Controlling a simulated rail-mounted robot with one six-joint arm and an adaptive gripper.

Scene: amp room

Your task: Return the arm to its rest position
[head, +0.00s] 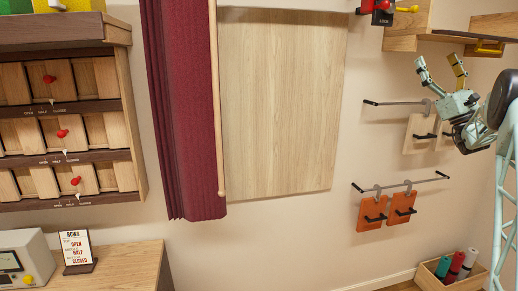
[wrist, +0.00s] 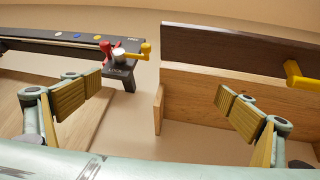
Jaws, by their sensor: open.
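My gripper (head: 441,76) is at the upper right of the head view, raised in front of the wall. Its two fingers are spread apart, with nothing between them. In the wrist view my gripper (wrist: 160,105) shows one finger at each side, also wide apart and empty. My arm comes in from the right edge of the head view. Much of the arm is outside the frame.
Near my gripper are wooden shelves (head: 404,44) with a yellow handle (wrist: 303,80) and a lock piece with red and yellow knobs (wrist: 122,55). Rails hold pale tags (head: 420,130) and orange tags (head: 374,213). A crate (head: 428,278) stands below.

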